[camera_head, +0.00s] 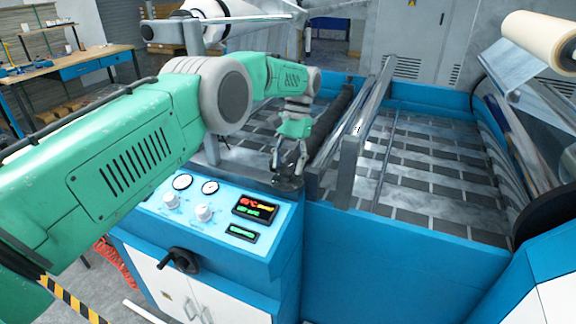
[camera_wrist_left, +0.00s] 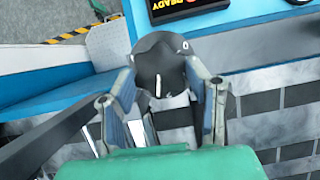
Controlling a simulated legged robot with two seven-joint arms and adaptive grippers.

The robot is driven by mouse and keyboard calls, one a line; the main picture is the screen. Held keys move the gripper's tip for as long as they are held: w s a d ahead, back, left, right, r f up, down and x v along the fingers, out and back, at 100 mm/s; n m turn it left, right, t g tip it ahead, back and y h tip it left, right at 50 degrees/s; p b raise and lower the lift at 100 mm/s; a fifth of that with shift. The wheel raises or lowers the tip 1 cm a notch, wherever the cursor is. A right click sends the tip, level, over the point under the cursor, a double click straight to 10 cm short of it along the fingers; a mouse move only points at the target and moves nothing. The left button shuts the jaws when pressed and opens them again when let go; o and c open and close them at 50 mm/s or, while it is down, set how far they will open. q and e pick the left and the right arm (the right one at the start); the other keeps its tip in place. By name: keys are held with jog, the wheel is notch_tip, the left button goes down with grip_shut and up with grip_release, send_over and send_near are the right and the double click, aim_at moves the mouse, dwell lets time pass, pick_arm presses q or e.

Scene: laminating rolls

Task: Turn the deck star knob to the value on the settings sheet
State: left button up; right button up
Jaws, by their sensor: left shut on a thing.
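The dark star knob (camera_head: 287,184) sits on the deck at the back right corner of the blue control console. My left gripper (camera_head: 289,168) reaches down to it from above and is shut on it. In the left wrist view, the fingers of my left gripper (camera_wrist_left: 165,88) stand on either side of the black knob (camera_wrist_left: 160,52). A short white line shows on the knob, and a small white mark lies near its right edge. I cannot read a value from it. No settings sheet can be made out. My right gripper is out of view.
The blue console (camera_head: 228,262) carries two gauges, white knobs and a lit display (camera_head: 254,207). A black hand crank (camera_head: 180,260) sticks out of its front. Metal rollers (camera_head: 365,120) and a slatted bed (camera_head: 435,165) lie to the right. A workbench (camera_head: 95,58) stands far left.

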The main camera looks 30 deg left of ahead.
pick_arm(q)
jog(key=m+y, duration=0.1)
jog(key=m, duration=0.2)
jog(key=shift+d+m+p, duration=0.15)
jog(key=shift+m+p, duration=0.2)
jog(key=shift+m, duration=0.05)
jog(key=shift+s+d+m+t+y+p, duration=0.1)
jog(key=shift+m+t+y+p, duration=0.3)
jog(key=shift+m, duration=0.7)
jog(key=shift+m+t+y+p, duration=0.2)
jog(key=shift+m+y+p, duration=0.35)
jog(key=shift+m, duration=0.55)
jog(key=o, duration=1.2)
jog(key=shift+f, duration=0.1)
jog(key=shift+c, duration=0.2)
jog(key=shift+r, duration=0.2)
jog(key=v, duration=0.7)
jog(key=shift+w, duration=0.4)
